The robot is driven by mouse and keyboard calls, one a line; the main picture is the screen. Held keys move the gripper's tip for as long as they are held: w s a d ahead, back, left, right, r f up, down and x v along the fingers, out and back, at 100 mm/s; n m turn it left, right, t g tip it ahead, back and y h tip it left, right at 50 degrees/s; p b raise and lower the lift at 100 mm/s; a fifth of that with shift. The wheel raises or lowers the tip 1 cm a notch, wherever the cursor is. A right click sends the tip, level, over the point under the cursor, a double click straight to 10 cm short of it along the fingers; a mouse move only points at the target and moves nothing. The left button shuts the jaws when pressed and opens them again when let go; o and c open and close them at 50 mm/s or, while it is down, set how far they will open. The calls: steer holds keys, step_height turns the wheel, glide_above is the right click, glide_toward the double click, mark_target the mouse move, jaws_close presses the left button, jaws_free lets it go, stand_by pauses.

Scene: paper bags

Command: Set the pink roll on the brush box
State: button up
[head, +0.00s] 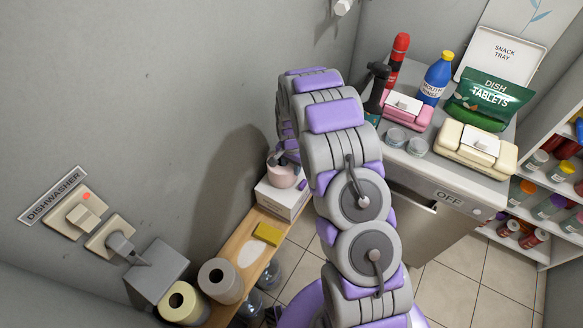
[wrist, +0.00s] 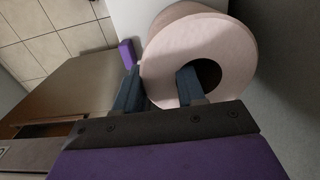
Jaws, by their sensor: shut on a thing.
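The pink roll (head: 281,177) is at the top of the white box (head: 285,198), which looks like the brush box, at the far end of the wooden shelf. I cannot tell whether the roll's underside touches the box. My gripper (head: 287,160) is shut on the roll's wall from above. In the wrist view, one finger of my gripper (wrist: 159,80) is inside the core of the pink roll (wrist: 215,45) and the other is outside it. The white box (wrist: 130,14) shows beyond the roll. Any writing on the box is unreadable.
The wooden shelf (head: 221,277) also holds a yellow sponge (head: 268,234), a grey-white roll (head: 220,280) and a yellowish roll (head: 184,303). A wall stands close behind it. The dishwasher (head: 411,215), with bottles and tubs on top, is to the right. Jars stand below the shelf.

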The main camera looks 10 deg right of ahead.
steer(key=o, duration=1.1)
steer(key=shift+f, duration=0.1)
step_height(320, 180, up, 12)
steer(key=p, duration=0.3)
steer(key=s+r+n, duration=0.2)
steer(key=s+r, duration=0.7)
steer(key=r, duration=0.2)
steer(key=s+r+n, duration=0.2)
steer(key=s+r, duration=0.2)
steer(key=s, duration=0.6)
steer(key=s+r+n+g, duration=0.1)
steer(key=s+r, duration=0.3)
steer(key=s, duration=0.7)
steer(key=s+a+r+n, duration=0.1)
steer(key=s+r+n, duration=0.2)
steer(key=s, duration=0.8)
steer(key=shift+s+r+n+g, duration=0.2)
steer(key=shift+r+n+g, duration=0.2)
steer(key=shift+n, duration=0.1)
steer(key=shift+a, duration=0.1)
